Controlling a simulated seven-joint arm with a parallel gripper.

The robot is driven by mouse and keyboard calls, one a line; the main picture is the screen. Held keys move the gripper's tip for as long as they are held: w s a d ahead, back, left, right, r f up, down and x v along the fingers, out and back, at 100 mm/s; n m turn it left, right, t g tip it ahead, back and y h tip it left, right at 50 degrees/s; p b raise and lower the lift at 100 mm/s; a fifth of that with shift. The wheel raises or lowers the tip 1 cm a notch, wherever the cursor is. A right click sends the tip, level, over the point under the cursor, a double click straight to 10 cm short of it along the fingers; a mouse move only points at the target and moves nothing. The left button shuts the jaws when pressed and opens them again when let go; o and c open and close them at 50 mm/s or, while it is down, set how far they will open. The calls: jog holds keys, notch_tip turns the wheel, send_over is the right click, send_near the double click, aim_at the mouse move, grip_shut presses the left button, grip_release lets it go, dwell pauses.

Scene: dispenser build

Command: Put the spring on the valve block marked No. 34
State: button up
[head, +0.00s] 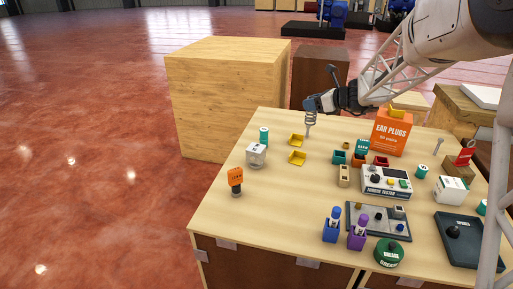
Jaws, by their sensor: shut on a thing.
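My gripper (311,104) is shut on a grey coil spring (310,119), which hangs upright below it over the back left part of the table. Two small yellow open pieces (297,157) lie just below and left of the spring in the picture. I cannot read a No. 34 mark on anything, so I cannot tell which thing is that valve block. Small coloured blocks stand right of the spring: a dark green one (339,157), a tan one (344,176) and a red one (381,161).
An orange ear plugs box (390,132) and a torque tester (386,181) stand on the right of the wooden table (270,215). A white cube (256,155) and an orange-topped piece (236,181) stand left. Blue and purple holders are in front. The front left tabletop is clear.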

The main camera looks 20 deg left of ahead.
jog(key=s+a+g, duration=0.1)
jog(key=s+a, duration=0.3)
jog(key=s, duration=0.9)
jog(key=s+a+n+g, duration=0.1)
jog(key=s+a, duration=0.4)
jog(key=s, duration=0.9)
jog(key=shift+r+n, duration=0.25)
jog(key=shift+n, duration=0.05)
jog(key=shift+a, duration=0.15)
jog(key=w+a, duration=0.3)
jog(key=w, duration=0.4)
jog(key=w+a+f, duration=0.1)
jog(key=w+a, duration=0.3)
jog(key=w, duration=0.3)
jog(key=shift+a+f, duration=0.25)
jog(key=shift+f, duration=0.05)
jog(key=shift+f+y, duration=0.3)
jog(key=shift+f, duration=1.4)
jog(key=shift+f, duration=0.1)
